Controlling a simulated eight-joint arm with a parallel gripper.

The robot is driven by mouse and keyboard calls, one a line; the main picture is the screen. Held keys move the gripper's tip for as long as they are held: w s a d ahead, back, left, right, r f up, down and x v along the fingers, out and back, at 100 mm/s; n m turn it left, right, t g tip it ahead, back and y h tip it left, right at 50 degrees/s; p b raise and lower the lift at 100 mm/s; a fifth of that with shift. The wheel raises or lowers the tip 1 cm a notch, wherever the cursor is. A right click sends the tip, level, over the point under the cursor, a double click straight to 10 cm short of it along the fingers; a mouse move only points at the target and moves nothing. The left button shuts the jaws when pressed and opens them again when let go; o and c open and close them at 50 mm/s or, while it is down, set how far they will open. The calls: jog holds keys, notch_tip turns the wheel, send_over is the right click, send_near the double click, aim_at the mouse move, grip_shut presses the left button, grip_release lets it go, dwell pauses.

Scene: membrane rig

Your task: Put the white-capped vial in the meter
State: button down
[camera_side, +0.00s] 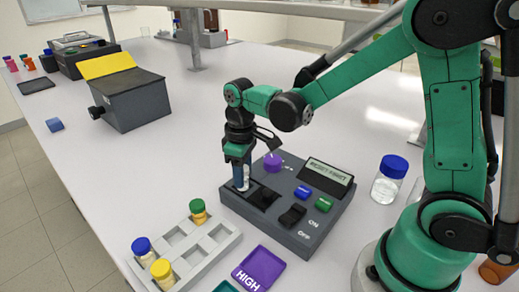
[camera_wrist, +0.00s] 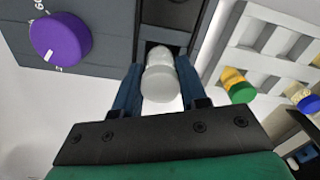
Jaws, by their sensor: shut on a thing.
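The white-capped vial (camera_wrist: 160,82) is between the two blue fingers of my gripper (camera_wrist: 160,95), its cap toward the wrist camera. My gripper (camera_side: 241,178) is shut on it and points down over the left part of the meter (camera_side: 287,203). In the side view the vial (camera_side: 241,183) is mostly hidden by the fingers. In the wrist view a dark opening in the meter (camera_wrist: 85,80) shows just beyond the vial. I cannot tell whether its lower end is inside. The meter has a display (camera_side: 327,177), seemingly reading "RESET FIRST", and a purple knob (camera_side: 272,162).
A grey rack (camera_side: 190,243) at the front left holds green-, blue- and yellow-capped vials, with several empty slots. A purple "HIGH" tray (camera_side: 258,269) lies in front of the meter. A blue-lidded jar (camera_side: 389,180) stands right of it.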

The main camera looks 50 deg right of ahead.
jog(key=shift+f, duration=0.35)
dwell(0.6)
jog(key=shift+c, duration=1.4)
grip_release()
jog(key=shift+r, duration=3)
jog(key=shift+s+d+r+m+t, duration=0.1)
jog(key=shift+s+r+m+t, duration=0.5)
jog(key=shift+s+t, duration=0.55)
jog(key=shift+s+d+r+m+t, duration=0.15)
jog(key=shift+s+r+m+t, duration=0.1)
jog(key=shift+s+m+t, duration=0.75)
jog(key=shift+s+d+r+m+t, duration=0.1)
jog(key=shift+s+r+m+t, duration=0.4)
jog(key=shift+s+t, duration=0.8)
